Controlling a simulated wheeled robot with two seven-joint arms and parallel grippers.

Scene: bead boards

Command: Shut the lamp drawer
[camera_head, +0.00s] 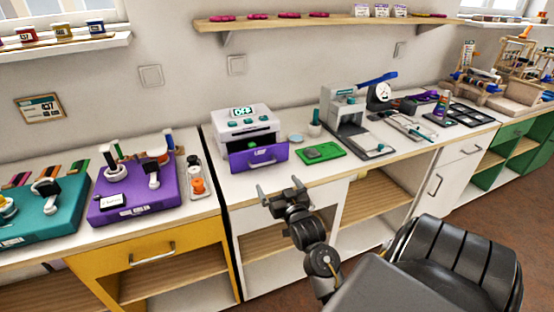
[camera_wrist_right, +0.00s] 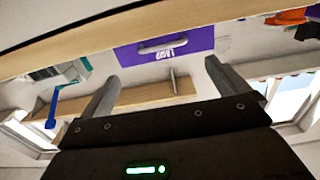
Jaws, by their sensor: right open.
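A white box unit (camera_head: 243,118) with green buttons stands on the counter. Its purple drawer (camera_head: 260,158) has a grey handle and a label that seems to read LAMP. The drawer front stands forward of the housing, with a dark opening above it, so it is pulled out. It also shows upside down in the right wrist view (camera_wrist_right: 185,48). My right gripper (camera_head: 280,191) is open and empty, in front of the counter edge, nearer to me than the drawer and apart from it. My left gripper is out of view.
A green board (camera_head: 320,153) lies right of the unit, beside a grey press (camera_head: 347,115). A tray with orange spools (camera_head: 197,182) and a purple board (camera_head: 135,200) lie to the left. A narrow strip of bare counter (camera_head: 290,178) runs before the drawer.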

